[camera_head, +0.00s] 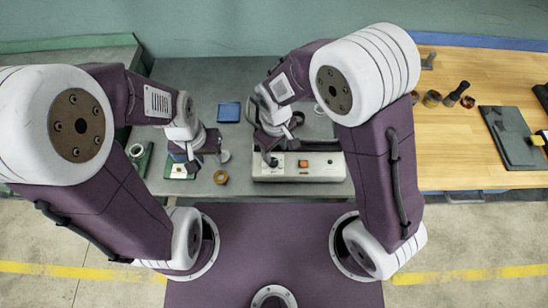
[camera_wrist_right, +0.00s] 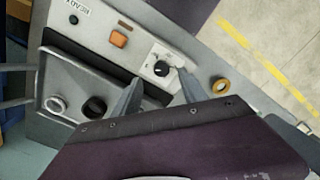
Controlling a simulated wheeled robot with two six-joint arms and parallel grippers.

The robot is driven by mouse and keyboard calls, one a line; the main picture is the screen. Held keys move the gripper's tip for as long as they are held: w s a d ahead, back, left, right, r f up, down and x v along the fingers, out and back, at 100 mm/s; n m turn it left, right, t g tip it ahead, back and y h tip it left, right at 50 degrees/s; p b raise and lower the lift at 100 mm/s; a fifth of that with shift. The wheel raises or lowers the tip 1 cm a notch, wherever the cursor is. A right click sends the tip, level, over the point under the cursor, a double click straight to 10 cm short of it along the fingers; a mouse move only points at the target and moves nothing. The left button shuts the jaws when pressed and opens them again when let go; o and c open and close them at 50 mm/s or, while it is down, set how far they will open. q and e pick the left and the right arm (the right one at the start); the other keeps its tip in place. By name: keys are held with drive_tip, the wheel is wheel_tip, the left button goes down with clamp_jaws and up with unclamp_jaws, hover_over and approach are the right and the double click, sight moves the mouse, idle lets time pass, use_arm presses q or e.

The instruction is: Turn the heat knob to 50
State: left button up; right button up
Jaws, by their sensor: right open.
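The heat knob (camera_wrist_right: 161,69) is a black round knob with a white pointer mark on a white dial plate, on the front panel of the grey machine (camera_head: 322,170). The dial numbers are too small to read. In the right wrist view, my right gripper (camera_wrist_right: 158,76) is open, with its two fingertips on either side of the knob; I cannot tell whether they touch it. In the head view my right gripper (camera_head: 270,157) is over the panel's left end and hides the knob. My left gripper (camera_head: 190,158) is over the bench left of the machine; its jaw opening is unclear.
An orange button (camera_wrist_right: 119,39) and a black button (camera_wrist_right: 73,19) share the panel. A brass ring (camera_head: 220,177) lies on the bench beside the machine. A blue tray (camera_head: 229,112) lies behind. A wooden bench (camera_head: 455,150) with tools stands at the right.

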sight(273, 161)
drive_tip(key=f, duration=0.2)
drive_tip(key=a+f, duration=0.1)
drive_tip(key=f, duration=0.1)
drive_tip(key=shift+w+f, duration=0.1)
drive_tip(key=shift+w, duration=0.2)
wheel_tip(273, 161, down, 2)
drive_tip(key=shift+s+d+f, duration=0.1)
drive_tip(key=shift+s+d, duration=0.05)
drive_tip(key=shift+s+d+f, duration=0.1)
drive_tip(key=shift+d+f, duration=0.1)
drive_tip(key=shift+f, duration=0.05)
drive_tip(key=shift+a, duration=0.2)
clamp_jaws()
use_arm(q)
drive_tip(key=shift+w+a+f, duration=0.1)
drive_tip(key=shift+w+a, duration=0.1)
drive_tip(key=shift+a, duration=0.2)
